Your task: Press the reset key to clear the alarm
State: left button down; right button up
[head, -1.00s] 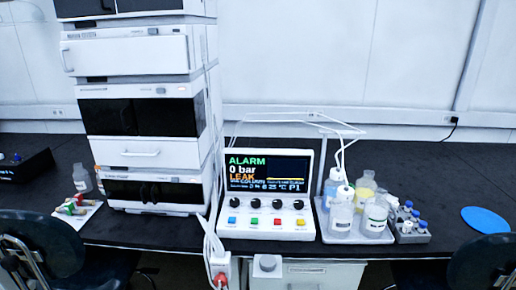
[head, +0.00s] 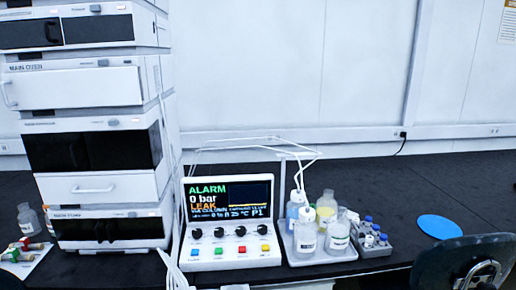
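The white control console (head: 229,262) stands on the black bench, its sloped front facing me. Its screen (head: 229,200) reads ALARM in green, 0 bar in white and LEAK in orange. Below the screen is a row of black knobs (head: 219,232). Any lettering on the keys is too small to read, so I cannot tell which is reset. Neither gripper is in view.
A tall stack of white and black modules (head: 95,187) stands left of the console. A tray (head: 318,258) of bottles and a vial rack (head: 374,251) are close on its right. White cables hang at its left edge. A blue disc (head: 440,227) and a dark chair (head: 462,265) are at right.

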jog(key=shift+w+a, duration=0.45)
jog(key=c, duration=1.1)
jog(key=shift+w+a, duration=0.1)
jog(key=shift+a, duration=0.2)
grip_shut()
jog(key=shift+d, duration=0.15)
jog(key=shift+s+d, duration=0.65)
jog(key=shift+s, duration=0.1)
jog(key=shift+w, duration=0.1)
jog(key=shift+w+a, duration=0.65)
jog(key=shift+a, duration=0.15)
